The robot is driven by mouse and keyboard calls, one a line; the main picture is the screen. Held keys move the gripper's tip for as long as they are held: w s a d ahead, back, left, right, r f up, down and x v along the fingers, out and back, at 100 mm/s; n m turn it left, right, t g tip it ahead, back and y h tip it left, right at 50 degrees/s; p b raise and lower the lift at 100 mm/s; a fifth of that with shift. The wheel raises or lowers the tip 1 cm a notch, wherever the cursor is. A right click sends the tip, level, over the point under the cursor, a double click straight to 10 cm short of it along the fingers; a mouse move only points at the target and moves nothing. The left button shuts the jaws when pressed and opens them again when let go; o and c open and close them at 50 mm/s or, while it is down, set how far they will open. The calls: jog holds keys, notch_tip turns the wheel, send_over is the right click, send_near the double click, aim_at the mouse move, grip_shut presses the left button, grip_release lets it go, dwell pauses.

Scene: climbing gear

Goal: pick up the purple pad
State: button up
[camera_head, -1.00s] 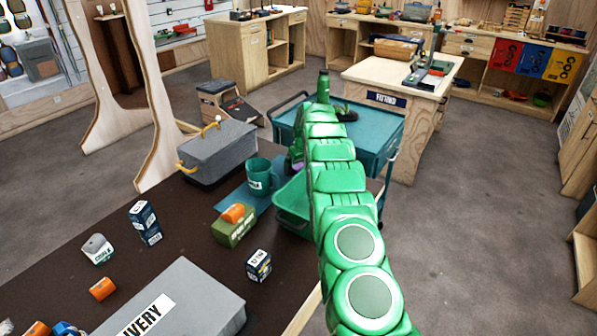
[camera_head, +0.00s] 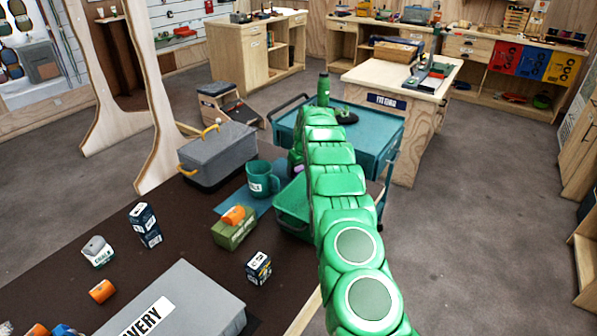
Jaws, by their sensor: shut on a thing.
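A small piece of the purple pad (camera_head: 299,169) shows just left of my green arm, above the green bin (camera_head: 291,207). My gripper (camera_head: 296,163) is at the pad, mostly hidden behind my arm. It is shut on the pad, though the fingertips are hard to make out. Most of the pad is hidden, and I cannot tell how far it is from the bin.
A green box (camera_head: 233,232) with an orange roll and a grey toolbox (camera_head: 218,155) stand further left. A teal cart (camera_head: 373,143) with a green bottle (camera_head: 323,88) is behind.

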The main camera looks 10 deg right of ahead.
aim_at(298, 168)
notch_tip(298, 168, up, 10)
dwell(0.5)
